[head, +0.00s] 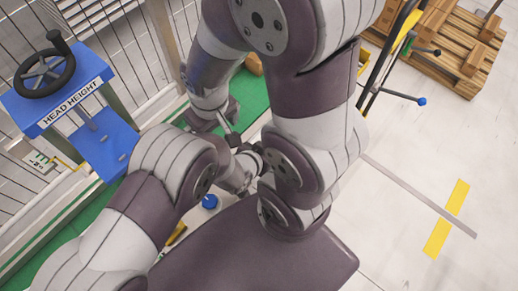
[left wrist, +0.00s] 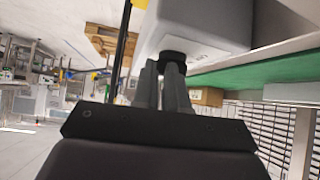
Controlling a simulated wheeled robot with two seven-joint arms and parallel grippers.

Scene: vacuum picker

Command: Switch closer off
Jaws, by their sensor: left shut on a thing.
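In the left wrist view, my left gripper (left wrist: 165,72) is shut on a black knob (left wrist: 174,58). The knob sits on the face of a grey box (left wrist: 205,25). In the head view my arms hide this box and most of the left hand. My right gripper (head: 233,138) reaches down near the picture's middle, over the green strip. Whether its fingers are open or shut is too small to tell. No switch marked "closer" can be read in either view.
A blue "HEAD HEIGHT" stand (head: 105,145) with a black handwheel (head: 45,75) is at the left, beside a wire fence. A blue knob (head: 209,201) shows between my arms. Levers on a black and yellow frame (head: 400,45) and wooden pallets (head: 455,45) are upper right.

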